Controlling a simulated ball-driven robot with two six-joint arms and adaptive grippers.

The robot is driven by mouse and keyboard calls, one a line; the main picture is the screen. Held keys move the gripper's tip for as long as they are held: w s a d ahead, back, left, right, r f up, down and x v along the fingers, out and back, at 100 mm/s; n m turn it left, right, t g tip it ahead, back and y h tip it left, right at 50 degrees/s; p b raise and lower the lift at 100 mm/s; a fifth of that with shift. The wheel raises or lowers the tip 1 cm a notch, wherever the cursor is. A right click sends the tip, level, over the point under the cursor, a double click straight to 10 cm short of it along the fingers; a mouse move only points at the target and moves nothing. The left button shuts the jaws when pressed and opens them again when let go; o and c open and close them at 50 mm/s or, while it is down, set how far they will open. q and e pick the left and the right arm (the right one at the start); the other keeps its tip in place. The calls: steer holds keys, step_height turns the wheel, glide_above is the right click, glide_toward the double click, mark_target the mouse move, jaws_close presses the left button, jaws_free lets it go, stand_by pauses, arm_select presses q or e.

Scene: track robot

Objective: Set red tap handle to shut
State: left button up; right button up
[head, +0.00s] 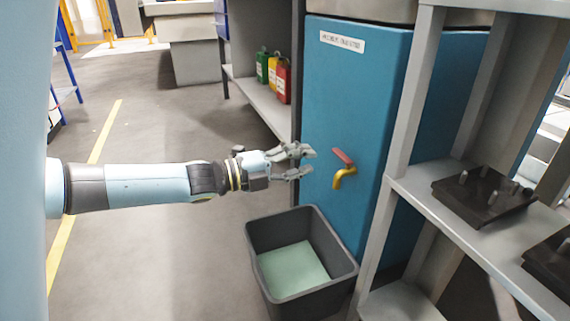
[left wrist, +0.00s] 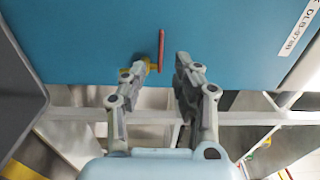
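The red tap handle (head: 342,156) sits on top of a yellow tap (head: 344,178) on the front of a blue cabinet (head: 345,100). In the head view the handle lies slanted, its right end lower. My left gripper (head: 311,163) is open and empty, just left of the handle and apart from it. In the left wrist view the handle (left wrist: 161,50) shows as a thin red bar beyond the gap between the open fingers (left wrist: 158,72). The yellow tap (left wrist: 152,67) is partly hidden behind the left finger there. My right gripper is not in view.
A dark grey bin (head: 255,245) with pale green contents stands on the floor below the tap. A grey shelf rack (head: 405,110) with dark trays stands close on the right. Green, yellow and red containers (head: 283,82) stand on a shelf behind. Open floor lies left.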

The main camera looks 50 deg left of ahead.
arm_select(q)
steer(key=v, duration=0.4)
steer(key=shift+s+a, duration=0.1)
steer(key=shift+s, duration=0.2)
